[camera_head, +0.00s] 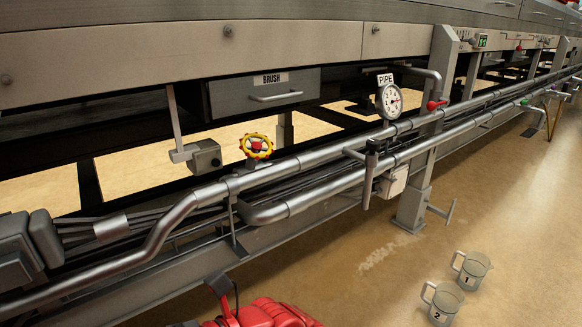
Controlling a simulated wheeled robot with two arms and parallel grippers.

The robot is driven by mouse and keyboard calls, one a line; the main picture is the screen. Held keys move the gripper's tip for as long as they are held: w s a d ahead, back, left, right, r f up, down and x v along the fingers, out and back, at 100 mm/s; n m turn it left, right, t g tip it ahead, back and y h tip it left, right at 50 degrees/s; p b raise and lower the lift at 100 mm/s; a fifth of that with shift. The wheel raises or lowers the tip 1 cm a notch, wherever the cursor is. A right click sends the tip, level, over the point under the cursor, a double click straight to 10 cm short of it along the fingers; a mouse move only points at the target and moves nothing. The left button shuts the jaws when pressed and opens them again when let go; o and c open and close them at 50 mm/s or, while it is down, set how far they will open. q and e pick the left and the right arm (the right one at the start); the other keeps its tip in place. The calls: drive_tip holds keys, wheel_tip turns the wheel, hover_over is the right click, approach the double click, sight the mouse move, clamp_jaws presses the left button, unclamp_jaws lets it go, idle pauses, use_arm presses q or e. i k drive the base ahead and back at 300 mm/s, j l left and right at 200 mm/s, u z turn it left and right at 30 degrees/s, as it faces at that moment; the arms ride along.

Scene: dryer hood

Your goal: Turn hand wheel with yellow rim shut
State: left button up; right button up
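The hand wheel with the yellow rim (256,146) has a red hub and stands on top of the upper grey pipe, left of the picture's middle. Whether its valve is open or shut cannot be told from this view. Neither my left gripper nor my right gripper is in view. Nothing touches the wheel.
Grey pipes (330,143) run along the machine. A drawer marked BRUSH (264,94) is behind the wheel, and a grey box (205,155) hangs to its left. A PIPE gauge (390,101) and red-handled valve (435,105) are right. Two jugs (441,303) stand on open floor.

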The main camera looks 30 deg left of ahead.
sight(256, 147)
drive_tip(key=u, duration=1.15)
